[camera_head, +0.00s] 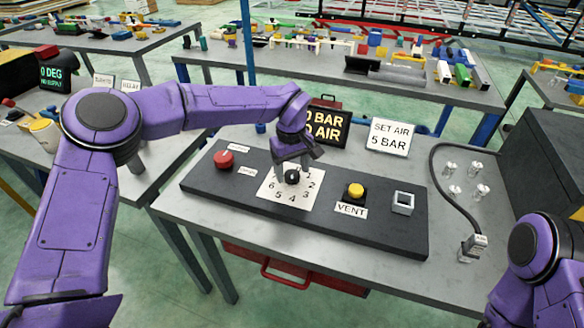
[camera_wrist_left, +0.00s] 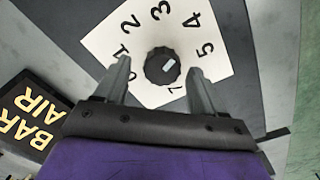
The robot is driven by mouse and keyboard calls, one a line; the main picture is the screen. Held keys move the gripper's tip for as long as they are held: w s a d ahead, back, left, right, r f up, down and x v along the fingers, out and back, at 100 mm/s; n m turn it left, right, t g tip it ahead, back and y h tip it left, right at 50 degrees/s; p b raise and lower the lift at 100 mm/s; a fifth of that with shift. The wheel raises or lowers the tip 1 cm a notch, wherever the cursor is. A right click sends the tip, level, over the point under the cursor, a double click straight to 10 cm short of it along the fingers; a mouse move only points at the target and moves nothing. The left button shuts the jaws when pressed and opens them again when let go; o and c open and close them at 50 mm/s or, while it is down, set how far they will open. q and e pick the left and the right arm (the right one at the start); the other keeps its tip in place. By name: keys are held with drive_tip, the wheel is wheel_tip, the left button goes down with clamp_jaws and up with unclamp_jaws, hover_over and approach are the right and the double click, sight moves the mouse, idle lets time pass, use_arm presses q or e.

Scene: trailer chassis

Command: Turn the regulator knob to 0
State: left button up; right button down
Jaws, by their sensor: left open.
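The regulator knob (camera_head: 291,177) is small, round and black and sits on a white numbered dial plate (camera_head: 270,201) on a dark panel. It also shows in the left wrist view (camera_wrist_left: 161,68), with a white mark on its top. The mark lies on the side toward the 4 and 5; I cannot tell the exact reading. My left gripper (camera_head: 292,167) is above the dial, open, and its two fingers straddle the knob with gaps in the left wrist view (camera_wrist_left: 160,72). Part of the numbering is hidden by the fingers. My right gripper is out of view.
A red button (camera_head: 223,159), a yellow button (camera_head: 355,190) by a VENT label and a grey square fitting (camera_head: 403,202) share the panel. Behind stand a display (camera_head: 327,127) and a SET AIR 5 BAR sign (camera_head: 389,137). A black hose (camera_head: 437,190) lies at the right.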

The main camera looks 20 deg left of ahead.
use_arm(q)
drive_tip(key=shift+w+f, duration=0.2)
drive_tip(key=shift+f, duration=0.25)
drive_tip(key=shift+s+a+r, duration=0.1)
drive_tip(key=shift+s+r, duration=0.1)
drive_tip(key=shift+s, duration=0.2)
drive_tip(key=shift+w+f, duration=0.1)
drive_tip(key=c, duration=1.1)
drive_tip(key=shift+o, duration=0.2)
drive_tip(key=shift+n, duration=0.3)
